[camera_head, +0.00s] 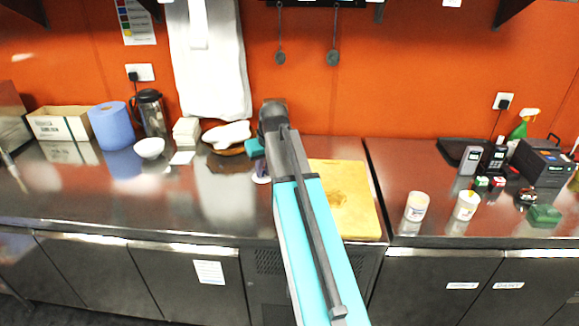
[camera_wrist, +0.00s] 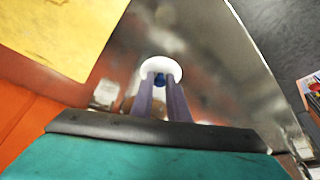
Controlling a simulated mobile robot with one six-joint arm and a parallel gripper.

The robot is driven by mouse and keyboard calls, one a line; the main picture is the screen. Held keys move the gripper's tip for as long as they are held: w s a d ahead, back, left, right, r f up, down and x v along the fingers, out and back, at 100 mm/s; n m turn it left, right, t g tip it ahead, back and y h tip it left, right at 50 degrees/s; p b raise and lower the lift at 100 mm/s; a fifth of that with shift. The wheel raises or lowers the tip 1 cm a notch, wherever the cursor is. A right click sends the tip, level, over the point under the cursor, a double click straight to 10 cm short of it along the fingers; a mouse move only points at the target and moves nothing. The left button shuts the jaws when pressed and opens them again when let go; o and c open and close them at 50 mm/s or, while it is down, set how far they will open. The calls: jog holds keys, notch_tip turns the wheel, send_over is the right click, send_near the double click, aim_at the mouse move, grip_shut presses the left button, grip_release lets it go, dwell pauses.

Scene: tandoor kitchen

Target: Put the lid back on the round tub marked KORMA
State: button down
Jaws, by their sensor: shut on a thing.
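My gripper (camera_wrist: 160,82) is shut on the blue knob of a round white lid (camera_wrist: 160,64), between its two purple-grey fingers. In the head view my gripper (camera_head: 261,167) is left of the wooden board, and the lid's pale edge (camera_head: 262,180) shows below it. The lid looks to be held above the steel counter, but the gap is hard to judge. Two pale round tubs stand upright on the right counter: a left tub (camera_head: 416,206) and a right tub (camera_head: 466,205) with yellow at its top. Their markings are too small to read, so I cannot tell which says KORMA.
A yellow cutting board (camera_head: 345,200) lies just right of my gripper. A green sponge (camera_head: 544,214), a black machine (camera_head: 545,162) and handheld devices (camera_head: 470,160) are right of and behind the tubs. A white bowl (camera_head: 149,147) and blue roll (camera_head: 111,125) stand left.

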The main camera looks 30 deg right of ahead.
jog(key=s+a+r+b, duration=0.1)
jog(key=s+a, duration=0.1)
jog(key=a, duration=1.9)
jog(key=shift+a+n, duration=0.4)
jog(key=shift+r, duration=0.1)
jog(key=shift+s, duration=0.15)
